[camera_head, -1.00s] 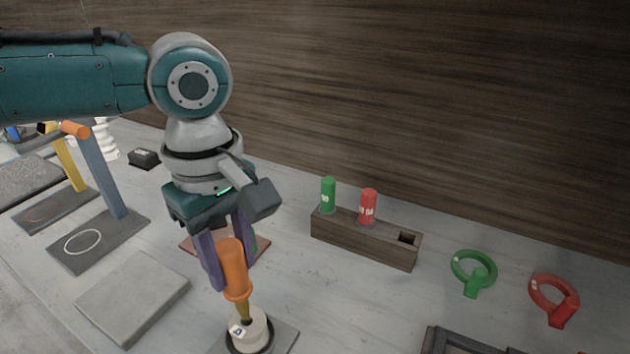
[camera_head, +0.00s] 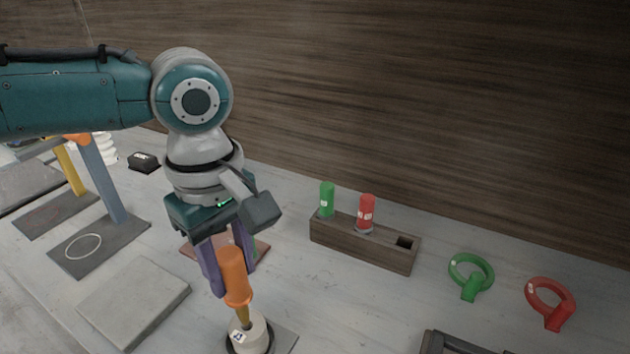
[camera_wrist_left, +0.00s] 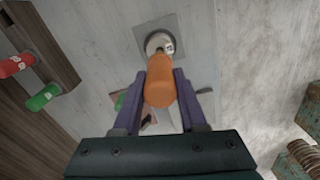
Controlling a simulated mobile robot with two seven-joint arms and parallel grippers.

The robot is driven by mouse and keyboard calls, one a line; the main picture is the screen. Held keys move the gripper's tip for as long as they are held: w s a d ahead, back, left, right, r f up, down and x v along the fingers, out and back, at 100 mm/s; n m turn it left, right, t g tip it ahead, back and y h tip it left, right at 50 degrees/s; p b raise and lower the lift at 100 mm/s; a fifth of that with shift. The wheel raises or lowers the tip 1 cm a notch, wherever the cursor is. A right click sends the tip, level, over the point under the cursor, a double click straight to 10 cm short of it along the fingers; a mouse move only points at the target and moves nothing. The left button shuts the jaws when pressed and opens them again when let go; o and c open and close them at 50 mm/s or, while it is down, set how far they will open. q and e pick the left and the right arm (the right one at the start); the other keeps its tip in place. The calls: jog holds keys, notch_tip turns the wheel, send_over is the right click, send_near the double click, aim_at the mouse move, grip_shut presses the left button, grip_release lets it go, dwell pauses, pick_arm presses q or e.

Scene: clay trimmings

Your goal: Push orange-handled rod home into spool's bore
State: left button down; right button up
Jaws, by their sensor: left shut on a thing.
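My left gripper (camera_head: 232,268) is shut on the orange handle (camera_head: 234,278) of the rod, and the handle also shows between the fingers in the left wrist view (camera_wrist_left: 160,85). The rod's brass shaft (camera_head: 243,315) runs down from the handle into the top of the white spool (camera_head: 255,333). A length of shaft still shows between handle and spool. The spool also shows in the left wrist view (camera_wrist_left: 159,43), on a grey square plate (camera_wrist_left: 183,45). The rod's lower end is hidden inside the spool. My right gripper is not in view.
A wooden block (camera_head: 335,235) holds a green cylinder (camera_head: 327,198) and a red cylinder (camera_head: 366,212), with one empty square hole. A green ring (camera_head: 457,267) and a red ring (camera_head: 540,308) lie to the right. A grey slab (camera_head: 135,295) lies left of the spool.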

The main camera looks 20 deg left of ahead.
aim_at(239, 299)
pick_arm(q)
jog(key=shift+f+b, duration=0.8)
jog(key=shift+f, duration=0.8)
dwell(0.4)
jog(key=shift+p, duration=0.3)
jog(key=shift+f+p, duration=0.5)
jog(key=shift+p, duration=0.25)
dwell(1.5)
jog(key=shift+f+p, duration=0.45)
jog(key=shift+p, duration=0.05)
dwell(1.0)
jog(key=shift+f+p, duration=0.35)
jog(key=shift+f, duration=0.25)
dwell(1.4)
